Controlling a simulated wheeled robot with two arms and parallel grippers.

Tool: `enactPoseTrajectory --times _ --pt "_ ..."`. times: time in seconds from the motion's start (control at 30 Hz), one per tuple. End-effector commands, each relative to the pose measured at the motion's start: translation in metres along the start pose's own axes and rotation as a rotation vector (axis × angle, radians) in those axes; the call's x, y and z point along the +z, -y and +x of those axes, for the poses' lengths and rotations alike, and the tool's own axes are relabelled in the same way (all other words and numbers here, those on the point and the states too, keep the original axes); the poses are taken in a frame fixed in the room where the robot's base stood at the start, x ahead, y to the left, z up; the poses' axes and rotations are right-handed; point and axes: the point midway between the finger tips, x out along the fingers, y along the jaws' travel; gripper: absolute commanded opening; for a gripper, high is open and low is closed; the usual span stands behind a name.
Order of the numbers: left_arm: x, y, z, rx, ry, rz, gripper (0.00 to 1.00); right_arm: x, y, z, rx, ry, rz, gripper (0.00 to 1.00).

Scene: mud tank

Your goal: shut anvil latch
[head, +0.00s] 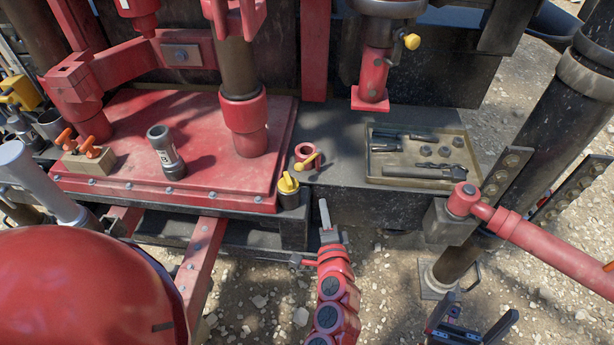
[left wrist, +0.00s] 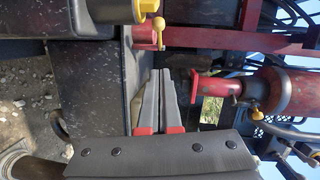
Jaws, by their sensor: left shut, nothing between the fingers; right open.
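A small red ring fitting with a yellow lever (head: 308,157) sits on the dark deck beside the red plate. Its yellow lever also shows in the left wrist view (left wrist: 159,27). A hanging red cylinder (head: 374,72) has a yellow knob (head: 411,41) on its side; it also shows in the left wrist view (left wrist: 285,92). No label tells which is the anvil latch. My left gripper (head: 323,204) is shut and empty, in front of the deck edge, apart from both. Its fingers also show in the left wrist view (left wrist: 160,75). My right gripper (head: 473,322) is open and empty at the bottom right.
A black can with a yellow top (head: 288,190) stands at the deck edge, near my left gripper. A tray of tools (head: 374,170) lies to the right. A dark threaded piece (head: 166,152) stands on the red plate (head: 215,150). A dark post (head: 545,140) stands at right.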

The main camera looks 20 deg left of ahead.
Motion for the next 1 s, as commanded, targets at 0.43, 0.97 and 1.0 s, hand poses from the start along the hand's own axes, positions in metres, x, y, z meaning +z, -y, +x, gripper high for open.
enactPoseTrajectory --times 0.43,0.97,1.0 --pt "0.002 0.003 0.054 -0.002 0.005 0.000 0.00 -0.002 -0.001 0.012 0.000 0.000 0.000 1.00" --pt "0.026 0.002 0.125 -0.001 0.004 0.000 0.00 -0.005 -0.001 0.028 0.000 0.000 0.000 1.00" --pt "0.028 0.002 0.127 -0.001 0.005 -0.001 0.00 -0.005 -0.001 0.029 0.000 0.000 0.000 1.00"
